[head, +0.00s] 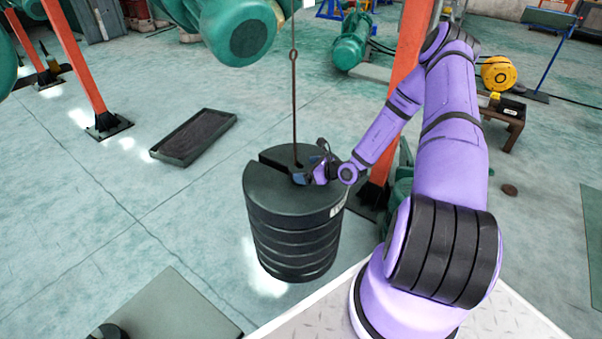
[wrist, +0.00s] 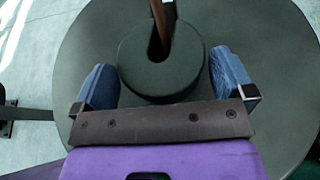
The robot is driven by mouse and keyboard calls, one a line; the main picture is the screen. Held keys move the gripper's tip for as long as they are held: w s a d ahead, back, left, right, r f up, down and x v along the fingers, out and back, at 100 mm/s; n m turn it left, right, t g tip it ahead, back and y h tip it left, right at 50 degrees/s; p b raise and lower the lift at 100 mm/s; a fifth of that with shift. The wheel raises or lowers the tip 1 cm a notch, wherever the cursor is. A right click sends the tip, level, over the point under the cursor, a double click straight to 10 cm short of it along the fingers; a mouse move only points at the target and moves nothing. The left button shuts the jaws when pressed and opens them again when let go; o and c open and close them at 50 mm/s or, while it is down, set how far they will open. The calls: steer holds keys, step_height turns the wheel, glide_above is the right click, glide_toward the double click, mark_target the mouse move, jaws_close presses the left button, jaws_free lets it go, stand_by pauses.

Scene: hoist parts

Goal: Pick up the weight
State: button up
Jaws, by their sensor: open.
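A small dark round weight (wrist: 150,78) with a slot lies on top of a large black stack of discs (head: 294,235), around a thin brown rod (head: 294,95). In the wrist view the rod stands in the slot. My gripper (head: 309,176) is at the top of the stack. In the wrist view its two blue fingers (wrist: 163,75) stand open, one on the left and one on the right of the small weight. I see gaps beside it, and it does not look gripped. In the head view the small weight is largely hidden by my gripper.
A shallow dark tray (head: 195,137) lies on the floor at left. Orange posts (head: 75,60) stand at left and behind my arm. A green motor-like body (head: 240,35) hangs above and behind the stack. The floor left of the stack is mostly clear.

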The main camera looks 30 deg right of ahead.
mark_target(303, 161)
steer(key=shift+x, duration=1)
steer(key=shift+w+r, duration=0.1)
steer(key=shift+r, duration=0.05)
steer(key=c, duration=1.7)
steer(key=shift+r, duration=1.8)
steer(key=s, duration=0.5)
steer(key=s+r, duration=0.1)
steer(key=s, duration=1)
steer(key=shift+r, duration=0.15)
